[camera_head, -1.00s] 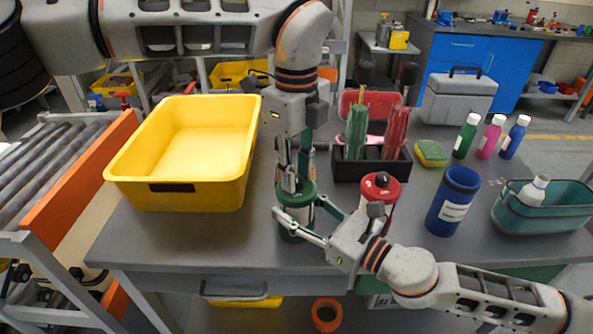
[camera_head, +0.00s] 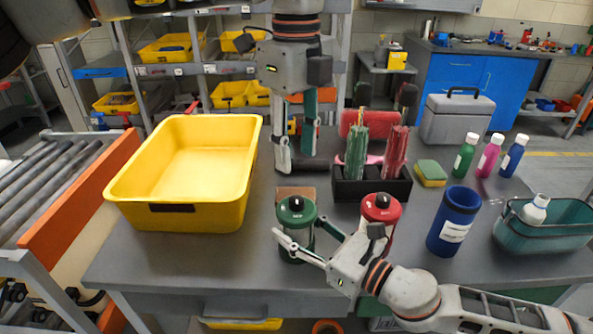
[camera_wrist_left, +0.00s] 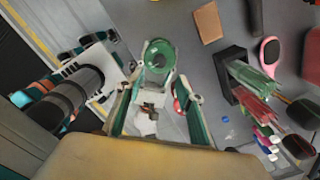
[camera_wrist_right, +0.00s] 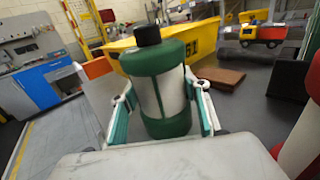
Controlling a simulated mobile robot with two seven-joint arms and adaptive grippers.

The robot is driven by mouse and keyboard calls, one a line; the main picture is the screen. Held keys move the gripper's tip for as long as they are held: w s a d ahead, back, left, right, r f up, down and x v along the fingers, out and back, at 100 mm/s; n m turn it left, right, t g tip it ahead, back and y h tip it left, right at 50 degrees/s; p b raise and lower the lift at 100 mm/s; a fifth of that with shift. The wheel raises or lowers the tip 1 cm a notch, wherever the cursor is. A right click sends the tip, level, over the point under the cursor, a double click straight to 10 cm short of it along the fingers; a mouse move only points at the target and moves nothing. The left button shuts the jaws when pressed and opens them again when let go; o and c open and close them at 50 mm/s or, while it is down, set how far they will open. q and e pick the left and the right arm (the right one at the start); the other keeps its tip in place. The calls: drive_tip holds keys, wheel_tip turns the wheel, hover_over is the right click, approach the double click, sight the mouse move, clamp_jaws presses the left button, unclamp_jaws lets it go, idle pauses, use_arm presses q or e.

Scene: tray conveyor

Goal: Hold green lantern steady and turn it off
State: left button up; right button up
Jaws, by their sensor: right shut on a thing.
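The green lantern (camera_head: 296,228) stands upright near the table's front edge, with a black knob on its green cap. My right gripper (camera_head: 296,250) is shut around its body from the front right. In the right wrist view the lantern (camera_wrist_right: 158,85) sits between the two fingers (camera_wrist_right: 160,112). My left gripper (camera_head: 298,160) is open and empty, pointing down above and behind the lantern. In the left wrist view the lantern (camera_wrist_left: 158,58) shows from above, beyond the spread fingers (camera_wrist_left: 160,92). The lantern's light cannot be made out.
A red lantern (camera_head: 380,210) stands just right of the green one. A yellow bin (camera_head: 182,218) is at the left. A black holder (camera_head: 372,190) with green and red bundles stands behind. A blue container (camera_head: 454,222) and a teal basket (camera_head: 545,235) are at the right. A brown block (camera_head: 297,192) lies behind the lantern.

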use_arm(q)
wheel_tip(320, 180, up, 2)
drive_tip(key=shift+r, duration=0.1)
idle(0.4)
use_arm(e)
drive_tip(key=o, duration=1.4)
drive_tip(key=shift+o, duration=0.2)
drive_tip(key=shift+d, duration=0.1)
